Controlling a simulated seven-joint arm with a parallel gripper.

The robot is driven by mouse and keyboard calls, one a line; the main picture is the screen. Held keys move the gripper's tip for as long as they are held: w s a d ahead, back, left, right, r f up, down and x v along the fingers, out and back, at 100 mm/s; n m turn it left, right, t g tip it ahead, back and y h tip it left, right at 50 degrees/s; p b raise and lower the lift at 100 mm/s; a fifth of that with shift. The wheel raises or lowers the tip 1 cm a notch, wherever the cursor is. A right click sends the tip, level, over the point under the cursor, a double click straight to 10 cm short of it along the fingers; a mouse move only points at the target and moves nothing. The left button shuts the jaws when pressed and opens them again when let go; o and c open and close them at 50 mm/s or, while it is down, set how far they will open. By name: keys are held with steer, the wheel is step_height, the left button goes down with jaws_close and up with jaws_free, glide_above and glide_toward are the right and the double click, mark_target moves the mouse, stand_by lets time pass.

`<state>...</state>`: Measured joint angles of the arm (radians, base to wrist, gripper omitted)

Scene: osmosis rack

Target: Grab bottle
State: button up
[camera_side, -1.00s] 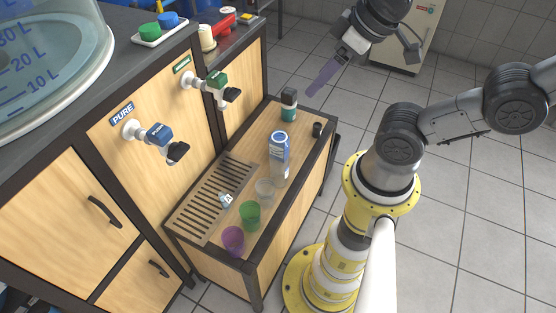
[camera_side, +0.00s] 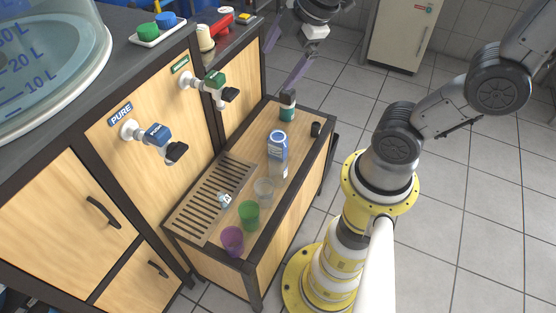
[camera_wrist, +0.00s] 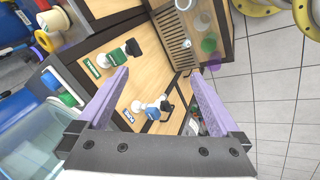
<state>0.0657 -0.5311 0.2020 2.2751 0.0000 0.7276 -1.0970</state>
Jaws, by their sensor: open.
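A bottle with a blue and white label (camera_side: 278,152) stands upright on the low wooden shelf in the side view. A smaller bottle with a teal label and dark cap (camera_side: 288,106) stands behind it. A tiny white and blue bottle (camera_side: 225,200) lies by the slatted drip grate; it also shows in the wrist view (camera_wrist: 187,43). My gripper (camera_side: 272,72) has long purple fingers and is open and empty, above and beyond the shelf's far end. In the wrist view the fingers (camera_wrist: 160,74) are wide apart, with the cabinet front and taps behind them.
Clear (camera_side: 264,190), green (camera_side: 249,214) and purple (camera_side: 232,240) cups stand at the shelf's near end. A small black object (camera_side: 316,129) stands at its far right. Blue (camera_side: 158,136) and green (camera_side: 215,82) taps jut from the cabinet over the shelf.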

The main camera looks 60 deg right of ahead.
steer(key=w+d+f+n+g, duration=0.35)
steer(key=w+f+n, duration=0.2)
steer(key=f, duration=0.45)
steer(key=m+g, duration=0.2)
glide_above(277, 142)
steer(key=d, duration=0.2)
steer(key=shift+n, duration=0.25)
steer(key=f, duration=0.8)
steer(key=shift+w+f, duration=0.15)
steer(key=shift+w, duration=0.2)
steer(key=shift+s+f, duration=0.1)
steer(key=shift+f, duration=0.25)
step_height(277, 142, down, 8)
steer(key=shift+r, duration=0.25)
steer(key=shift+a+f, duration=0.15)
steer(key=shift+f, duration=1.25)
steer(key=shift+a+f, duration=0.1)
steer(key=shift+f, duration=1.25)
jaws_close()
